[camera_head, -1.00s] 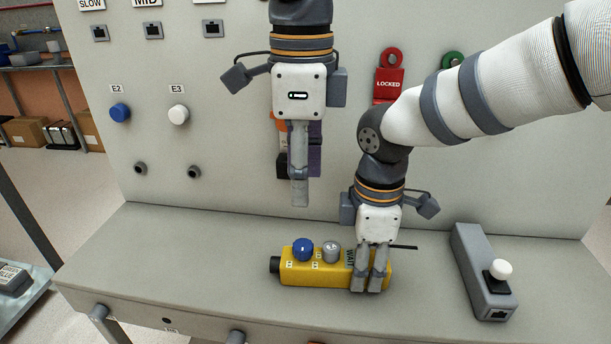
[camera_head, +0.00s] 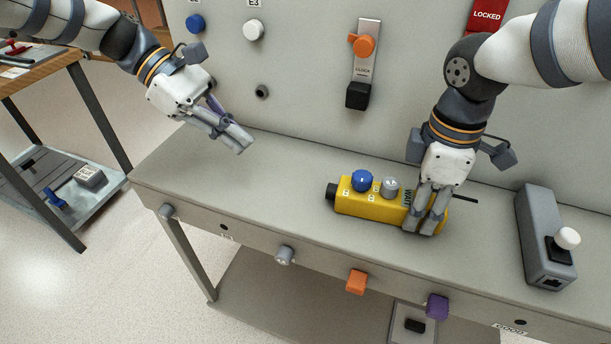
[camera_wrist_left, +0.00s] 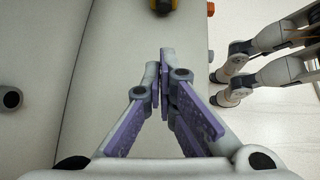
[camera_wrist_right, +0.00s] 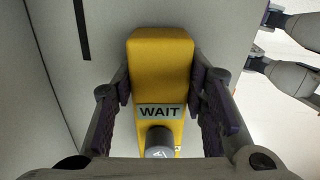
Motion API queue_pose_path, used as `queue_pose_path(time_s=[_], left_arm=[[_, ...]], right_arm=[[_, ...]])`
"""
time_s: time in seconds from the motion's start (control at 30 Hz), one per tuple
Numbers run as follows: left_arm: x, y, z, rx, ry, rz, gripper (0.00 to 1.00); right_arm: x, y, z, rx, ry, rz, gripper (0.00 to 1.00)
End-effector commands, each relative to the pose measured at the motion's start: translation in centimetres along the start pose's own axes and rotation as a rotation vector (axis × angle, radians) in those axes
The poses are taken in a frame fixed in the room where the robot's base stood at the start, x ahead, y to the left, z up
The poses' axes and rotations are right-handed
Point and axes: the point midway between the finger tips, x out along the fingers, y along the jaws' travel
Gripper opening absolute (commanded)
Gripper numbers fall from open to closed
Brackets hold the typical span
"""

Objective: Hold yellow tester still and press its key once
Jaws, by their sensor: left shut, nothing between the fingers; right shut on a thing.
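The yellow tester (camera_head: 375,205) lies on the grey bench shelf, with a blue knob (camera_head: 362,181), a grey knob (camera_head: 390,187) and a black end at its left. My right gripper (camera_head: 424,226) is shut on the tester's right end, one finger on each side. In the right wrist view the tester (camera_wrist_right: 160,70) sits between the fingers, with a label reading WAIT (camera_wrist_right: 160,111). My left gripper (camera_head: 245,146) is shut and empty above the shelf's left part, apart from the tester. In the left wrist view its fingertips (camera_wrist_left: 167,55) are together, and the tester's end (camera_wrist_left: 162,6) shows at the top.
A grey box with a white button (camera_head: 567,238) stands right of the tester. An orange-handled switch (camera_head: 363,46) is on the panel behind. Knobs stick out of the bench's front, including an orange one (camera_head: 356,282) and a purple one (camera_head: 437,306). The shelf between left gripper and tester is clear.

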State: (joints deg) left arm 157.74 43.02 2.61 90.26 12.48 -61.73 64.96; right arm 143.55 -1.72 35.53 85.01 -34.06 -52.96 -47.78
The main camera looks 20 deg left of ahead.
Motion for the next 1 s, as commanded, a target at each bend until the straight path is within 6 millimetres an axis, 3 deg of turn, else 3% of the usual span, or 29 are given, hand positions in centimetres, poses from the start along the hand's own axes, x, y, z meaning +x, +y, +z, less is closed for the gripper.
queue_pose_path(time_s=[0.33, 0.8, 1.0], left_arm=[[1.0, 0.0, 0.1, 0.007, 0.002, -0.004, 0.0], [10.7, -0.1, 0.4, 0.01, 0.002, -0.007, 0.0], [12.6, -0.1, 2.3, 0.009, 0.003, -0.004, 0.0]], right_arm=[[0.1, -0.1, 0.0, 0.001, -0.001, -0.004, 0.04], [0.1, -0.1, 0.0, 0.001, -0.001, -0.004, 0.04], [0.1, -0.1, 0.0, 0.001, -0.001, -0.003, 0.04]])
